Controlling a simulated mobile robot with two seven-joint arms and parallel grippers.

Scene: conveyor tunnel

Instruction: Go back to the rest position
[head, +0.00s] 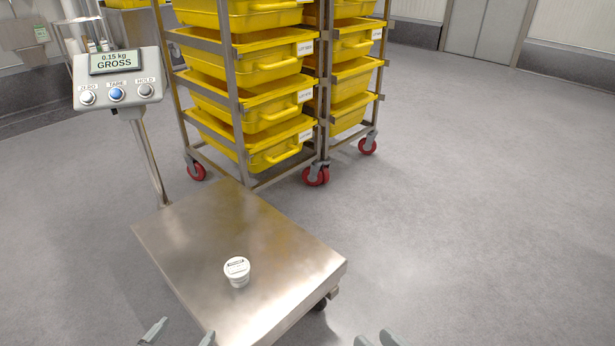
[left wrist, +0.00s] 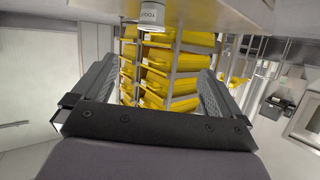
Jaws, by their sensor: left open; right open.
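My left gripper (head: 181,334) is at the bottom edge of the head view, its two fingertips wide apart with nothing between them. In the left wrist view its fingers (left wrist: 157,80) are also spread and empty. My right gripper (head: 376,340) shows only its fingertips at the bottom edge, apart and empty. A small white lidded cup (head: 237,271) stands upright on the steel scale platform (head: 200,225), clear of both grippers. The cup (left wrist: 154,22) also shows at the top of the left wrist view, beyond the fingers.
The scale's display (head: 116,62) reads 0.15 kg GROSS and stands on a post at the platform's far left. Wheeled steel racks (head: 231,80) with yellow bins (head: 270,107) stand behind the platform. The grey floor (head: 480,190) on the right is clear.

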